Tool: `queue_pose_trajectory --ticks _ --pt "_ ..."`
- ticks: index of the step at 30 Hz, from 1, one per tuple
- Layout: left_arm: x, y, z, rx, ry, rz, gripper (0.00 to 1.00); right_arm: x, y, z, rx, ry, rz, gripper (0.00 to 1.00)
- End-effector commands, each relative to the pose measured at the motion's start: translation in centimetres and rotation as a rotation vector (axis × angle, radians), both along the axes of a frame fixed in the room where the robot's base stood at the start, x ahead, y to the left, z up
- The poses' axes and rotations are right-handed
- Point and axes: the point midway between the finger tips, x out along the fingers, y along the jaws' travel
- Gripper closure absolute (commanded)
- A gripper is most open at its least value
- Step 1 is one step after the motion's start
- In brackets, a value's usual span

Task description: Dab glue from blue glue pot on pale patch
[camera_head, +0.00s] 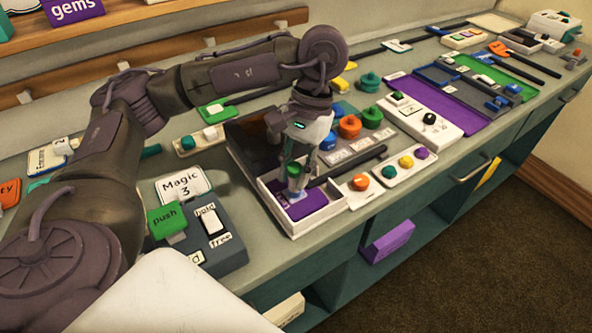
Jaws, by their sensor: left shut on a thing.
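My left gripper (294,178) points down at the front of a white-walled tray (322,213) on the counter. It is shut on a small teal-green thing (293,170), mostly hidden between the fingers; I cannot tell its full shape. A light blue spot shows right below it, over the tray's purple floor (305,206); I cannot tell whether they touch. I cannot make out the pale patch clearly. My right gripper is not in view.
A dark bar (350,166) lies behind the tray's front part. The counter's front edge is close to the tray.

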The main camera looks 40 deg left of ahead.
Motion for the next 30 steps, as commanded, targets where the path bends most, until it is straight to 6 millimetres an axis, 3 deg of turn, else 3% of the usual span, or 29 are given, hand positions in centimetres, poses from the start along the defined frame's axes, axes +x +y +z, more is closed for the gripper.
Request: queue_pose_trajectory --ticks 10,30 --pt "0.0 0.0 0.6 0.001 0.000 0.001 1.00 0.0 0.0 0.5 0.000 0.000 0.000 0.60" --pt "0.0 0.0 6.0 0.000 0.000 0.000 1.00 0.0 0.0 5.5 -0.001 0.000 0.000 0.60"
